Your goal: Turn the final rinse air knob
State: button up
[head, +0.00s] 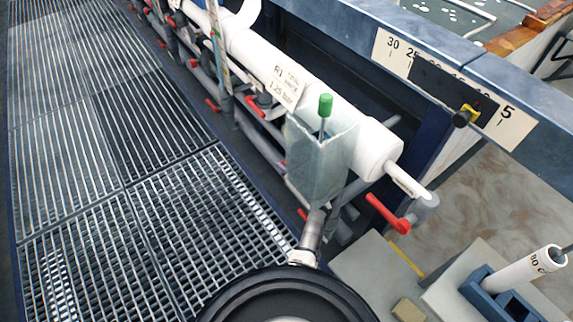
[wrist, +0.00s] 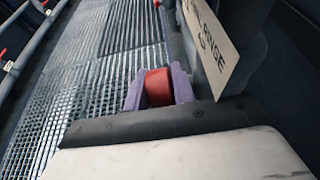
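In the wrist view, a red round knob (wrist: 158,87) sits between the two purple-grey fingers of my gripper (wrist: 159,89). The fingers lie against its left and right sides with no clear gap. The knob's far side and its mounting are hidden. Just right of it is a tan sign (wrist: 212,40), partly cut off, on which "RINSE" can be read. My gripper does not show in the head view, and I cannot make out this knob there.
In the head view, a white pipe (head: 305,92) runs beside metal grating (head: 85,110). The grating is clear.

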jog(key=shift+s+d+f+t+y+b, duration=0.1)
jog(key=shift+f+t+y+b, duration=0.45)
jog(key=shift+b, duration=0.9)
jog(key=shift+r+t+y+b, duration=0.45)
jog(key=shift+t+b, duration=0.3)
jog(key=shift+b, duration=0.45)
jog(key=o, duration=0.7)
jog(key=shift+s+r, duration=0.1)
jog(key=shift+p+v, duration=3.25)
jog(key=shift+v, duration=3.65)
